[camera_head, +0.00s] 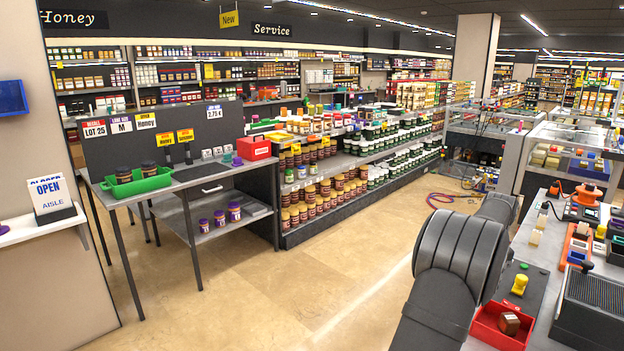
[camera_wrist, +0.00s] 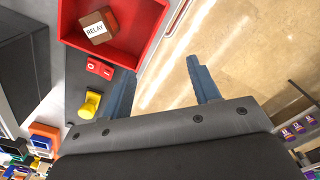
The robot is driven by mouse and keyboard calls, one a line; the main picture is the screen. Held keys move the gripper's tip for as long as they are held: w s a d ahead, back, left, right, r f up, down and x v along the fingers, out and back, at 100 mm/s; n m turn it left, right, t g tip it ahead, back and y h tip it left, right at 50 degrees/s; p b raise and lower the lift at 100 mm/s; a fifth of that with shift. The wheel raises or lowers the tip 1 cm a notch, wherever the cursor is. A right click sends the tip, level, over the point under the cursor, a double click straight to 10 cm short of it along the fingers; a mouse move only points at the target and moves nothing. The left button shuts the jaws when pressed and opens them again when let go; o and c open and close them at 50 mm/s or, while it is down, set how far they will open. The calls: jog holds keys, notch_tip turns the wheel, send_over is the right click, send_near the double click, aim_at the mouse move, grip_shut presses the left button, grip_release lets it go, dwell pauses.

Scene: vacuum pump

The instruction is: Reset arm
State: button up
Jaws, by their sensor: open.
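My gripper (camera_wrist: 158,66) shows in the wrist view with its two blue-grey fingers spread wide apart. It is open, with nothing between the fingers; tan floor shows behind them. A red tray (camera_wrist: 140,42) lies at the upper left of that view, with a brown block labelled RELAY (camera_wrist: 98,26) in it. The fingers appear apart from the tray. In the head view the red tray (camera_head: 483,328) with the brown block (camera_head: 509,323) sits at the near end of the right-hand bench. My dark arm link fills the lower middle there, and the gripper itself is not visible.
A yellow knob (camera_head: 519,284) stands on the bench beside the tray, near a dark ribbed box (camera_head: 590,305). Red and blue hoses (camera_head: 455,198) lie on the floor beyond my arm. A display table (camera_head: 170,190) stands left. The central floor (camera_head: 320,270) is clear.

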jog(key=w+a+f+m, duration=0.1)
jog(key=w+a+f, duration=0.1)
jog(key=a, duration=1)
jog(key=w+a+f, duration=0.2)
jog(key=a, duration=1.1)
jog(key=w+a+f+m, duration=0.1)
jog(key=w+a+f, duration=0.15)
jog(key=a, duration=0.95)
jog(key=s+a+f+n, duration=0.1)
jog(key=s+a+f, duration=0.2)
jog(key=f, duration=0.3)
jog(key=s+a+f, duration=0.4)
jog(key=f, duration=0.2)
jog(key=shift+a+f+n, duration=0.3)
jog(key=shift+f+n, duration=0.1)
